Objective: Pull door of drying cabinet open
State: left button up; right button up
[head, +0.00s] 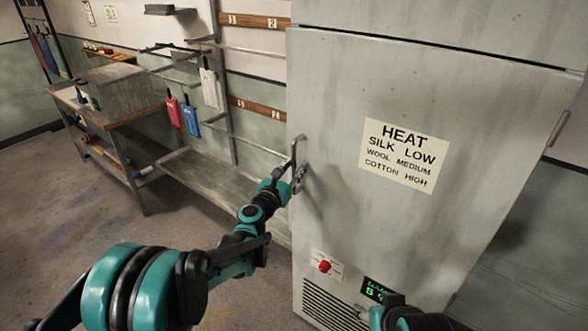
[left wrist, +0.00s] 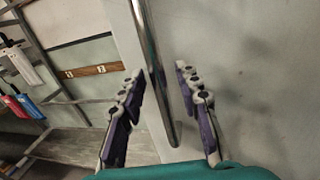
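The grey drying cabinet door (head: 440,90) fills the right of the head view and looks shut. A metal bar handle (head: 296,150) stands upright at its left edge. My left gripper (head: 297,180) is at the lower part of this handle. In the left wrist view the handle (left wrist: 151,65) passes between the spread fingers of my left gripper (left wrist: 162,98), with a gap on each side. The gripper is open. Part of my right arm shows at the bottom of the head view; its fingers cannot be made out clearly.
Low on the cabinet are a red knob (head: 324,266), a green display (head: 378,290) and a vent grille (head: 325,308). A metal rack (head: 215,195) with hanging tags stands left of the cabinet. A workbench (head: 110,100) is further left. The floor (head: 60,200) in front is clear.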

pick_arm(q)
grip_shut()
